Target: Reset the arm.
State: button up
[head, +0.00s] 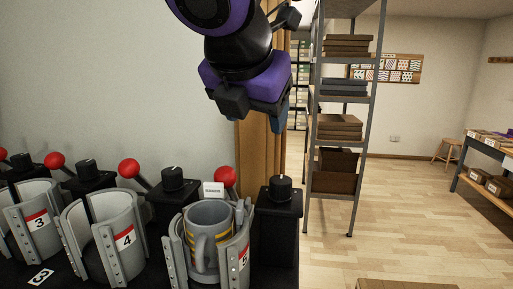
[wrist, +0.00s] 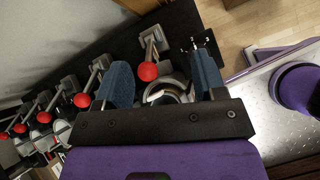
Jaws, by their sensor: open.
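My gripper (head: 264,114) hangs in the upper middle of the head view, above and apart from the presses. Its two blue fingers stand apart with nothing between them in the wrist view (wrist: 163,78). A grey mug (head: 208,217) with a yellow band stands upright inside the mug press numbered 5 (head: 176,262), its handle toward the camera. The red lever knob (head: 224,177) of that press is behind the mug. In the wrist view a red knob (wrist: 147,72) shows between the fingers, with a round rim below it, partly hidden by my gripper.
Press 4 (head: 102,245) and press 3 (head: 38,228) stand to the left, with red-knobbed levers and black dials. A tall metal shelf (head: 345,100) with boxes stands behind at right. Wooden floor (head: 400,210) is open to the right. A wall closes the left.

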jog(key=d+f+m+g, duration=0.35)
jog(key=d+m, duration=1.05)
jog(key=d, duration=0.6)
jog(key=s+d+f+m+y, duration=0.1)
jog(key=s+d+f+m, duration=0.3)
jog(key=d+m, duration=0.2)
jog(key=s+d+f+m, duration=0.4)
jog(key=s+d+m, duration=0.1)
jog(key=m, duration=0.5)
jog(key=shift+d+m+t+y, duration=0.35)
jog(key=shift+m+t+y, duration=0.05)
jog(key=shift+t, duration=0.05)
